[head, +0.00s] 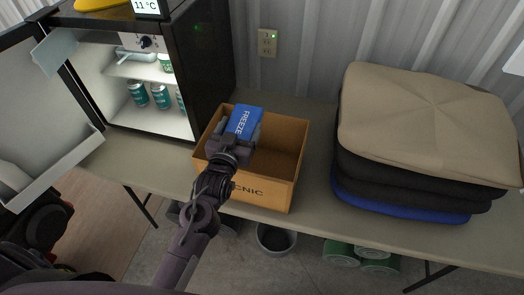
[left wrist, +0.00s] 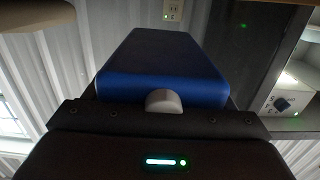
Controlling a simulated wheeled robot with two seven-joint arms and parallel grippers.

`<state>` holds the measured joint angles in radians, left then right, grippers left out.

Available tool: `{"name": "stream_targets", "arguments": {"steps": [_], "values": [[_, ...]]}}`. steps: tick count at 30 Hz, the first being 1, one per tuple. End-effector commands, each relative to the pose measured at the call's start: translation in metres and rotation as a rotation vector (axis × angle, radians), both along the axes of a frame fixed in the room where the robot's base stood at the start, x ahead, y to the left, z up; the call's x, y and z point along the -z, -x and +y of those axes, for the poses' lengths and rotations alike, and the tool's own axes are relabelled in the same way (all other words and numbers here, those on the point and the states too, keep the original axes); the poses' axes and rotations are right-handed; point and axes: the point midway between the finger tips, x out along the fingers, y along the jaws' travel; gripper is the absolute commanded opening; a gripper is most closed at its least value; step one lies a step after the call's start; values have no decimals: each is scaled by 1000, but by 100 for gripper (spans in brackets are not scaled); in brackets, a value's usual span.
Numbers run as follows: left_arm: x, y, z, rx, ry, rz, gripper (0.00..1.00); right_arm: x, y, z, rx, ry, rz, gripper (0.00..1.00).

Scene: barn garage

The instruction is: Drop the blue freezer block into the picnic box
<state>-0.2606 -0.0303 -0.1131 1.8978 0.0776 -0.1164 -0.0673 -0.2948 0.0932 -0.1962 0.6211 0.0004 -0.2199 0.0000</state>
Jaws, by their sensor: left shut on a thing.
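The blue freezer block (head: 243,121) has white lettering and shows in my left gripper (head: 231,143), over the left part of the picnic box (head: 262,193). The picnic box is an open orange-brown box with dark lettering on its front, standing on the table. In the left wrist view the blue block (left wrist: 162,65) fills the middle, and the gripper (left wrist: 163,102) is shut on it. I cannot tell how far the block is above the box floor. The right part of the box inside looks empty. My right gripper is not in view.
A small black fridge (head: 205,75) with its door open and cans inside stands left of the box. Folded cushions (head: 430,125) are stacked on the right of the table (head: 320,215). A bucket (head: 276,238) and green-and-white cylinders (head: 358,254) are under the table.

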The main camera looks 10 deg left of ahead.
Motion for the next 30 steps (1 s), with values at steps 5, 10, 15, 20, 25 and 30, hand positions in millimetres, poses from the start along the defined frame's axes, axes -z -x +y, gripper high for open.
{"name": "stream_targets", "arguments": {"steps": [5, 10, 15, 20, 25, 30], "values": [[-4, -21, -2, 6, 3, -3, 42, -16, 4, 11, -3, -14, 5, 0], [10, -22, -3, 7, 4, -4, 42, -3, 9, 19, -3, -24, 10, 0], [29, -22, -3, 6, 4, -3, 42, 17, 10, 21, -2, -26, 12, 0], [48, -22, -2, 6, 4, -3, 42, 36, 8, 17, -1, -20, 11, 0], [58, -22, -2, 6, 4, -4, 42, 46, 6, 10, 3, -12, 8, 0], [57, -22, -2, 7, 4, -4, 42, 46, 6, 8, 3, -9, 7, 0]]}}
